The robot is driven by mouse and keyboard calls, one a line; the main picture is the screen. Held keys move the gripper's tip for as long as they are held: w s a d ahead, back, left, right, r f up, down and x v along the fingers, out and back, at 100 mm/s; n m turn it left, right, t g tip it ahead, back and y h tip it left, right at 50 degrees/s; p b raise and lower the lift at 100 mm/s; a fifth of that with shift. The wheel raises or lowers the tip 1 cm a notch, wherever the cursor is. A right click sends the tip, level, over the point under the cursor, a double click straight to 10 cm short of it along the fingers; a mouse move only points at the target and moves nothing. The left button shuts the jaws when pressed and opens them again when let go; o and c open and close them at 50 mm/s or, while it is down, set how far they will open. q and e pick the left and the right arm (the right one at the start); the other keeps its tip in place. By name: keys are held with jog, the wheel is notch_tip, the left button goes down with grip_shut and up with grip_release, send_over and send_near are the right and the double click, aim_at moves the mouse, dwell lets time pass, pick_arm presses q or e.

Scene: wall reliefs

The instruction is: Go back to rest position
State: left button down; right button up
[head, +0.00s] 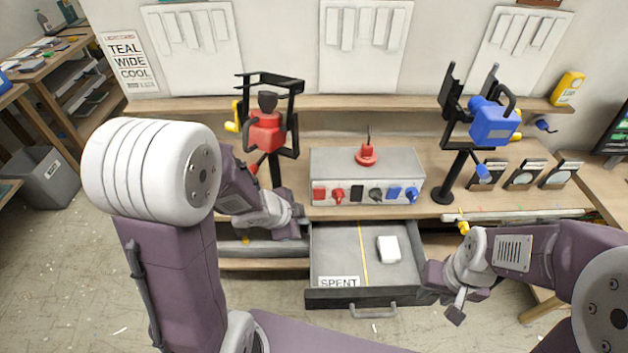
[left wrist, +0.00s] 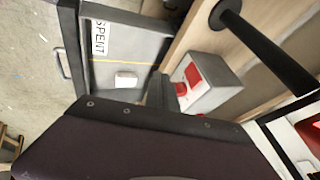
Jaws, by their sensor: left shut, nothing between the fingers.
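My left arm comes in from the left in the head view, and its gripper (head: 290,215) is shut and empty in front of the workbench, left of the open drawer. In the left wrist view a dark finger of this gripper (left wrist: 160,90) shows beside the grey box. My right gripper (head: 452,297) is low at the right of the drawer front; how its jaws stand is unclear. The drawer (head: 335,240), marked SPENT, is pulled out and holds a white block (head: 389,249). The drawer also shows in the left wrist view (left wrist: 108,76).
A grey box (head: 335,160) with red, black and blue connectors stands on the bench. A red device (head: 266,130) and a blue device (head: 492,122) on dark stands flank it. A yellow bottle (head: 567,89) stands on the shelf. A grey bin (head: 45,178) is at far left. Floor shows clear at left.

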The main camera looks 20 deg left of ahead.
pick_arm(q)
jog(key=s+a+n+g+y, duration=0.2)
jog(key=s+n+g, duration=0.3)
jog(key=s+n, duration=0.6)
jog(key=n, duration=0.3)
jog(key=shift+s+f, duration=0.15)
jog(key=shift+f, duration=0.25)
